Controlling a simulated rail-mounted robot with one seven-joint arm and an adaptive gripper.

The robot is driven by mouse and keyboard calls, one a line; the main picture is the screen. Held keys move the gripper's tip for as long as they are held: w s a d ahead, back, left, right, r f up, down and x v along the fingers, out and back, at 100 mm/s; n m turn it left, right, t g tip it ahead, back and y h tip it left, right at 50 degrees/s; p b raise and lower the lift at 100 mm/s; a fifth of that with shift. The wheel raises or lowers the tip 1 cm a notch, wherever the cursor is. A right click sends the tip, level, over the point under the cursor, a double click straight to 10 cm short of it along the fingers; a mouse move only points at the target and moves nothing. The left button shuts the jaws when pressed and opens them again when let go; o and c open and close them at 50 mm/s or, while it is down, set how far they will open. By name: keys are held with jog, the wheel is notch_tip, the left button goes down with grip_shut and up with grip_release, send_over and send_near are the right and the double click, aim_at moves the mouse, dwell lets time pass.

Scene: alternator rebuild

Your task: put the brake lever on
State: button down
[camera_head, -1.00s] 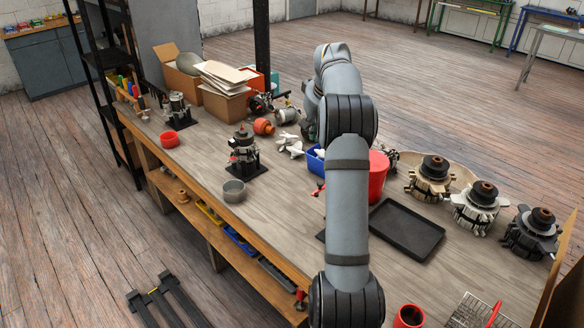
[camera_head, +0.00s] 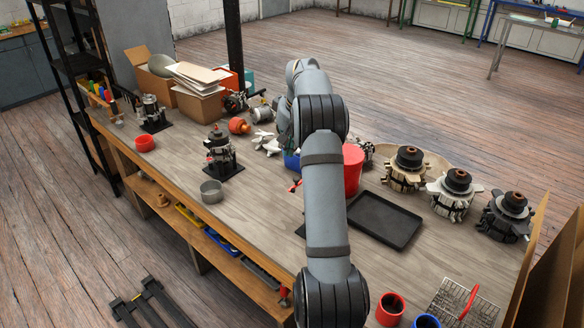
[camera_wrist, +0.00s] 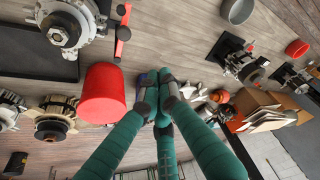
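My gripper (camera_wrist: 163,92) shows in the wrist view, with long teal fingers whose tips are drawn together and nothing visible between them. In the head view it is hidden behind my arm. The tips are over the bench near a red bin (camera_wrist: 103,95). The red parts also show at the left edge of my arm in the head view (camera_head: 295,186). I cannot tell which part is the brake lever.
A black tray (camera_head: 381,221) lies right of my arm. Several alternators, one tan (camera_head: 405,170), line the right side. A black stand unit (camera_head: 220,155), a grey bowl (camera_head: 211,191) and a red ring (camera_head: 145,144) stand left. The bench front (camera_head: 170,180) between them is bare.

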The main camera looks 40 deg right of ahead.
jog(key=f, duration=0.1)
jog(key=s+f, duration=0.1)
jog(key=f, duration=0.1)
jog(key=s+f, duration=0.1)
jog(key=f, duration=0.1)
jog(key=shift+a+f, duration=0.15)
jog(key=shift+a, duration=0.15)
jog(key=shift+s, duration=0.1)
